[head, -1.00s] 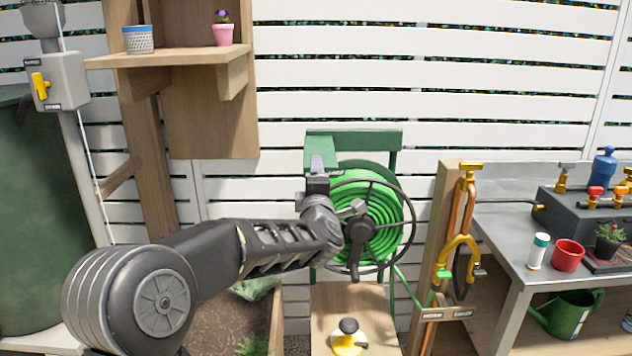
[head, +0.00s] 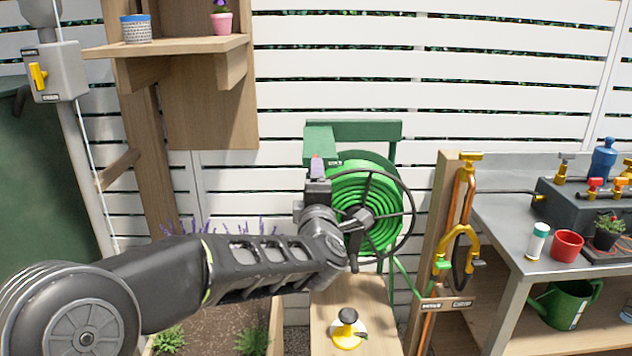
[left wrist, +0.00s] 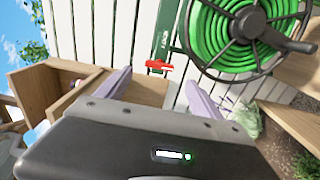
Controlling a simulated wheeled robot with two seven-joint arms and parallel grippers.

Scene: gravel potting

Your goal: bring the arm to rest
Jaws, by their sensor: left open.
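My left gripper (head: 317,170) is raised in front of the green hose reel (head: 372,205) by the fence, with its arm stretched in from the left. Its fingers point up and overlap the reel's green stand in the head view. In the left wrist view my left gripper (left wrist: 160,92) has its two fingers apart with nothing between them. A red handle (left wrist: 157,66) on the green stand shows beyond the fingers there, and the reel (left wrist: 245,35) is at the upper right. My right gripper is not in view.
A wooden shelf (head: 170,48) with two pots is at the upper left, beside a grey post with a yellow-levered box (head: 55,72). A yellow sprinkler (head: 346,335) sits on a wooden board below. A metal bench (head: 500,235) with taps and pots stands right. A planter lies under my arm.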

